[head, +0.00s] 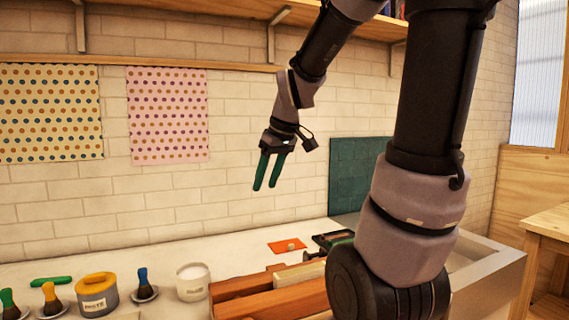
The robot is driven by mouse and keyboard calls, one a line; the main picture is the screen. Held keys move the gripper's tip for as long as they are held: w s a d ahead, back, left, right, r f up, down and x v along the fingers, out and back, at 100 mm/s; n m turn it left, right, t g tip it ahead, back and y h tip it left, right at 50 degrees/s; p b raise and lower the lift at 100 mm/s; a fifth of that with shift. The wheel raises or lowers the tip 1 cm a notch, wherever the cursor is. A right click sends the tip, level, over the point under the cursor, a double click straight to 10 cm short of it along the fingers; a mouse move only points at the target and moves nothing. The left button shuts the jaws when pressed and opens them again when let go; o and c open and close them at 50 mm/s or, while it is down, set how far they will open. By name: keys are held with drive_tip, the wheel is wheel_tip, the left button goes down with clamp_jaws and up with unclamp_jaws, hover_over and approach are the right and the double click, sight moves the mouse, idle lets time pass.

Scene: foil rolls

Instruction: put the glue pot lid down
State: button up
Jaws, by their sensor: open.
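My gripper (265,186), with two green fingers, hangs in the air well above the white counter, in front of the brick wall. It is open, and nothing shows between its fingers. A grey pot (98,304) with a dark-lettered label stands at the left of the counter. An orange-yellow lid-like top (96,281) sits on it, far below and left of my gripper. A white pot (193,285) with a pale label stands to its right. I cannot tell for certain which of these is the glue pot.
Brushes on small dishes (144,285) and a green rod (51,281) lie around the pots. Reddish wooden blocks (270,300) fill the front middle. An orange mat (284,246) holds a small object behind them.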

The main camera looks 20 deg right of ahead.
drive_tip(key=s+r+m+t, duration=0.3)
drive_tip(key=s+r+m, duration=0.3)
drive_tip(key=s+m, duration=0.2)
drive_tip(key=shift+s+d+m, duration=0.25)
drive_tip(key=shift+s+m, duration=0.05)
drive_tip(key=shift+s, duration=0.9)
